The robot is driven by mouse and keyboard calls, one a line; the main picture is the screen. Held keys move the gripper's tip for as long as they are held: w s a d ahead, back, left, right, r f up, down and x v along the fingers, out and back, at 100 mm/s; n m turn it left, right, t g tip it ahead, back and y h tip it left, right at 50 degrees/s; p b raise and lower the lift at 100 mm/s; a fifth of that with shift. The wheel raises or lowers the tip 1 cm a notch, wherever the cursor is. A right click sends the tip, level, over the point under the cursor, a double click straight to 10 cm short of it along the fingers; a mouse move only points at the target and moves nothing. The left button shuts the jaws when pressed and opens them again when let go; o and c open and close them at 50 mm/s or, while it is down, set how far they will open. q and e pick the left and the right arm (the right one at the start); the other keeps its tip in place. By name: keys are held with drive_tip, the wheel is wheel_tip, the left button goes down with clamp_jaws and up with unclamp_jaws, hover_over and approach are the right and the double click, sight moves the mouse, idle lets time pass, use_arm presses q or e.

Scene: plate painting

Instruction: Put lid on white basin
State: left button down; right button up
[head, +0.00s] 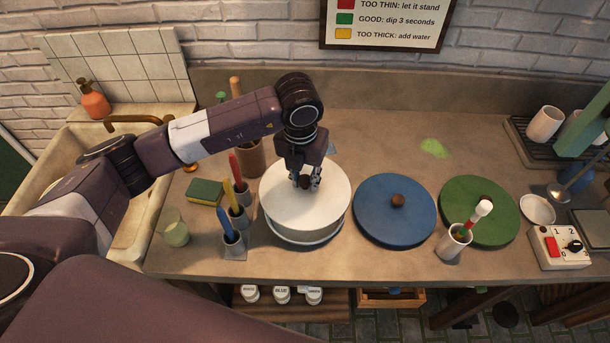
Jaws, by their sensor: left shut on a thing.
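The white lid (290,207) lies over the top of the white basin (297,238) on the counter, left of the middle. My left gripper (307,183) reaches down over the lid and is shut on its dark knob. The lid looks roughly level. The basin's rim is hidden under the lid, so I cannot tell if the lid rests fully on it. The basin's wall shows below the lid's front edge. My right gripper is not in view.
A blue lid (385,218) and a green lid (470,200) lie to the right. Holders with coloured brushes (233,245) stand close to the basin's left.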

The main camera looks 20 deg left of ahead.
use_arm(q)
wheel_tip(320, 180, down, 6)
drive_tip(key=b, duration=0.3)
drive_tip(key=shift+r, duration=0.2)
drive_tip(key=shift+w+f+b, duration=0.1)
drive_tip(key=shift+f+b, duration=0.6)
drive_tip(key=shift+b, duration=0.05)
drive_tip(key=shift+f, duration=0.1)
drive_tip(key=c, duration=1)
unclamp_jaws()
